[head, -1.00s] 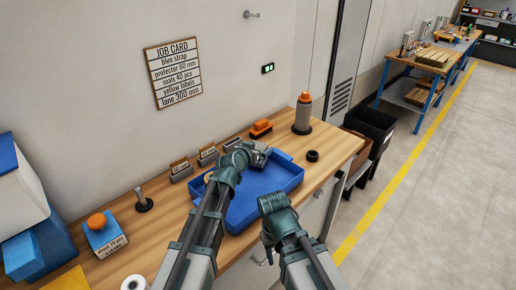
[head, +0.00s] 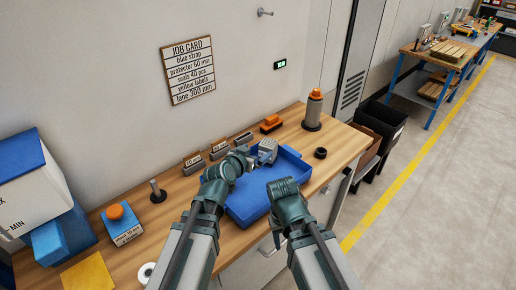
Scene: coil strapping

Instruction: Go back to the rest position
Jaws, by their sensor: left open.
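My left arm (head: 205,215) reaches in from the bottom over the workbench. Its gripper (head: 267,151) is over the back part of the blue tray (head: 292,165) and is open. I see nothing held in it. My right arm (head: 300,225) comes up from the bottom, with its bent joint in front of the tray's near right side. The jaws of my right gripper do not show. The tray's inside is partly hidden by my arms.
The wooden bench (head: 180,202) carries a grey post with an orange top (head: 313,110), a black ring (head: 320,153), label holders (head: 218,148), an orange-topped blue box (head: 122,224) and a white roll (head: 146,272). Black bins (head: 381,124) stand right of the bench.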

